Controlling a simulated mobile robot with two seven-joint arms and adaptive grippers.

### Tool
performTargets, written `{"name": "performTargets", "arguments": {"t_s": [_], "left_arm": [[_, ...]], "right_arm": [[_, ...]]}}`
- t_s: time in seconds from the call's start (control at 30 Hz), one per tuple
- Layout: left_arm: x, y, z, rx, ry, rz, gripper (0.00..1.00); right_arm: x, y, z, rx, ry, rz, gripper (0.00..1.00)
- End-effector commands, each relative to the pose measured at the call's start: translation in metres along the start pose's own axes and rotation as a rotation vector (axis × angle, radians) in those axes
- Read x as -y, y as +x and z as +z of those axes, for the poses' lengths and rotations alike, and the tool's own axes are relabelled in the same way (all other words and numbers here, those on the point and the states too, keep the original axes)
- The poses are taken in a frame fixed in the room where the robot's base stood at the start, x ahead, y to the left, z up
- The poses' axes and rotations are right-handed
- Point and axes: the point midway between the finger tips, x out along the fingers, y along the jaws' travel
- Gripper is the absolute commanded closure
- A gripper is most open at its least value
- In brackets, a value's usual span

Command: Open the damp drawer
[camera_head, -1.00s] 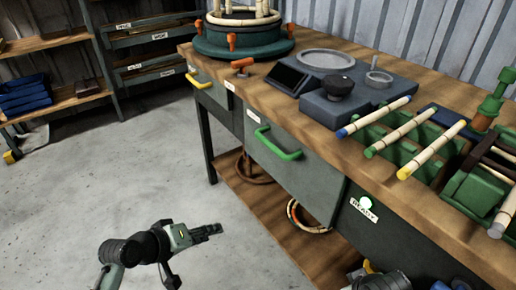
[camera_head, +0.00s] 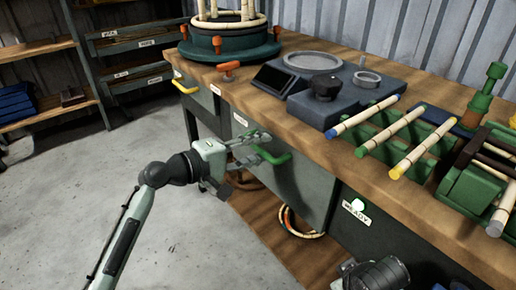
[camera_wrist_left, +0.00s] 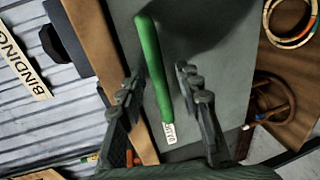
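The damp drawer (camera_head: 305,188) is a grey-green front under the wooden bench, and it looks shut. Its green bar handle (camera_head: 283,158) is partly hidden by my left gripper (camera_head: 266,147) in the head view. A small white label (camera_head: 240,119) sits at its upper left corner. In the left wrist view, the green handle (camera_wrist_left: 151,65) runs between the two dark fingers of my left gripper (camera_wrist_left: 158,82). The fingers are open, with a gap on each side of the handle. The drawer's label (camera_wrist_left: 169,132) shows below the handle.
A yellow-handled drawer (camera_head: 186,86) is to the left. The bench top (camera_head: 255,92) holds a turntable, a grey device and rattan sticks (camera_head: 362,117). Rattan rings (camera_head: 300,224) lie on the lower shelf. The concrete floor (camera_head: 60,215) before the bench is clear.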

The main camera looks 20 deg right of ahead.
Motion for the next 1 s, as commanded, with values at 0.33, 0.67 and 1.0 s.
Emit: {"name": "performTargets", "arguments": {"t_s": [0.33,0.67,1.0], "left_arm": [[0.0000,0.0036,-0.0003,-0.001,0.002,0.000,0.70],[0.0002,0.0034,-0.0003,-0.001,0.002,-0.001,1.00],[0.0003,0.0033,-0.0002,-0.001,0.002,-0.001,1.00]], "right_arm": [[-0.0002,-0.0003,0.0007,0.001,0.000,0.001,0.60],[-0.0003,-0.0004,0.0003,-0.001,0.000,0.001,0.60],[-0.0003,-0.0005,0.0000,-0.001,0.000,0.001,0.60]]}}
